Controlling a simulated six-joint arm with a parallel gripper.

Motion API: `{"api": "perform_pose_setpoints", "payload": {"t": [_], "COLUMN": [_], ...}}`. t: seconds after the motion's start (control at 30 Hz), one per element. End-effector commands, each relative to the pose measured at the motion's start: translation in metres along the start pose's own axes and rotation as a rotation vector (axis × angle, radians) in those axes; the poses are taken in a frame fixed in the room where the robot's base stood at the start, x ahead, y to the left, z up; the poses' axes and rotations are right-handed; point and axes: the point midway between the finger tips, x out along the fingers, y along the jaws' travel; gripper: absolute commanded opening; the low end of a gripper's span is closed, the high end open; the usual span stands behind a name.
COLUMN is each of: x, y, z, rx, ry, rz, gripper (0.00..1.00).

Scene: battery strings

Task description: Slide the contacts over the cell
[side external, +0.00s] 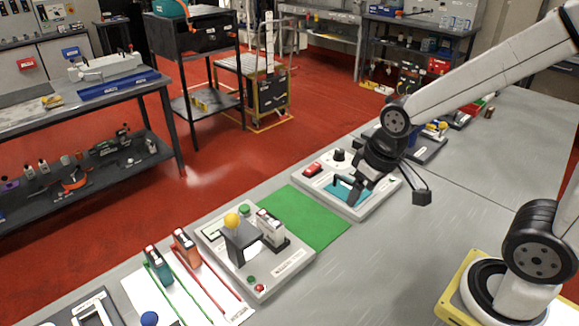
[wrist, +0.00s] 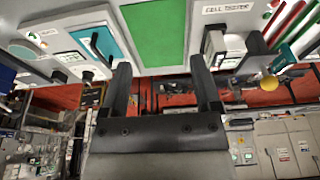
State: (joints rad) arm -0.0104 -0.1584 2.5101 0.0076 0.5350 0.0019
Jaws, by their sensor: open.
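The cell tester (side external: 287,268) is a light grey panel left of centre in the side view. On it stands a dark grey angled bracket (side external: 240,246) with a yellow ball knob (side external: 231,220) on top. A white rounded piece (side external: 254,249), perhaps the cell, shows beside the bracket, mostly hidden. A black and white block (side external: 271,228) stands just behind. In the wrist view the tester (wrist: 238,28) is at upper right, with the yellow knob (wrist: 269,84) below. My gripper (side external: 352,192) is open and empty, above the panel right of the green mat; its fingers (wrist: 163,85) are wide apart.
A bare green mat (side external: 308,216) lies between the tester and a second panel (side external: 362,210) with a teal plate, red switch and black knob. Left of the tester, a green and an orange holder (side external: 185,246) stand by coloured strips. The table front is clear.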

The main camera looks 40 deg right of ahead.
Motion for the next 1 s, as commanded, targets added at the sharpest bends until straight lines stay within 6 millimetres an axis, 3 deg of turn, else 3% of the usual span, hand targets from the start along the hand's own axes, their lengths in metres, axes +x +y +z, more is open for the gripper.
{"api": "perform_pose_setpoints", "payload": {"t": [0.47,1.0], "x": [0.023,0.047], "y": [-0.035,-0.109], "z": [-0.035,-0.089], "rx": [-0.011,0.01], "ry": [0.185,0.604], "rz": [-0.058,-0.167], "gripper": [0.81,0.81]}}
